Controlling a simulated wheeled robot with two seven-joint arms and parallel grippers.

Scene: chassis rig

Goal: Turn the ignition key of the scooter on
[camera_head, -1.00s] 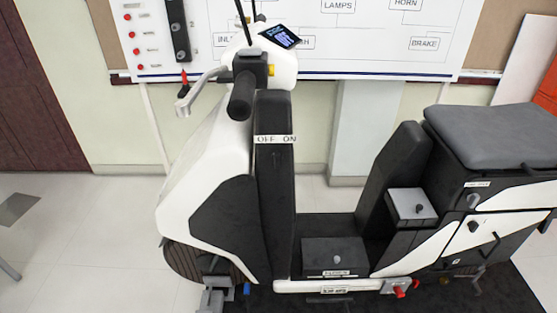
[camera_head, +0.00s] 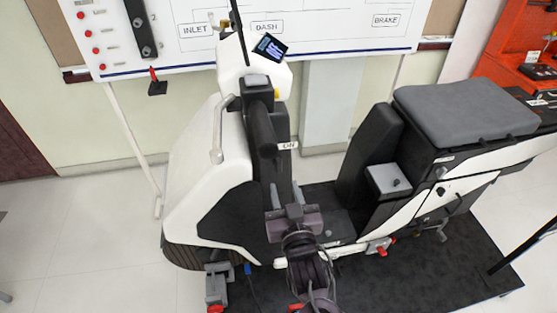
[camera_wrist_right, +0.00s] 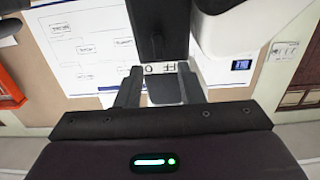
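The white and black scooter (camera_head: 215,150) stands upright on a dark mat. Its label strip (camera_head: 288,146) shows "ON" in the head view; the handlebar grip (camera_head: 262,130) covers the rest. In the right wrist view, the label (camera_wrist_right: 160,69) shows part of "OFF" between the fingers. My right gripper (camera_head: 284,195) is below the label in front of the black inner panel; in the wrist view the gripper (camera_wrist_right: 160,78) is open with its fingers apart. I cannot make out the ignition key in either view. My left gripper is not in view.
The handlebar and display (camera_head: 270,47) rise above the label, close to my right arm's working space. The grey seat (camera_head: 465,115) and a small grey box (camera_head: 388,180) stand to the right. A whiteboard (camera_head: 330,30) is behind. The floor at left is clear.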

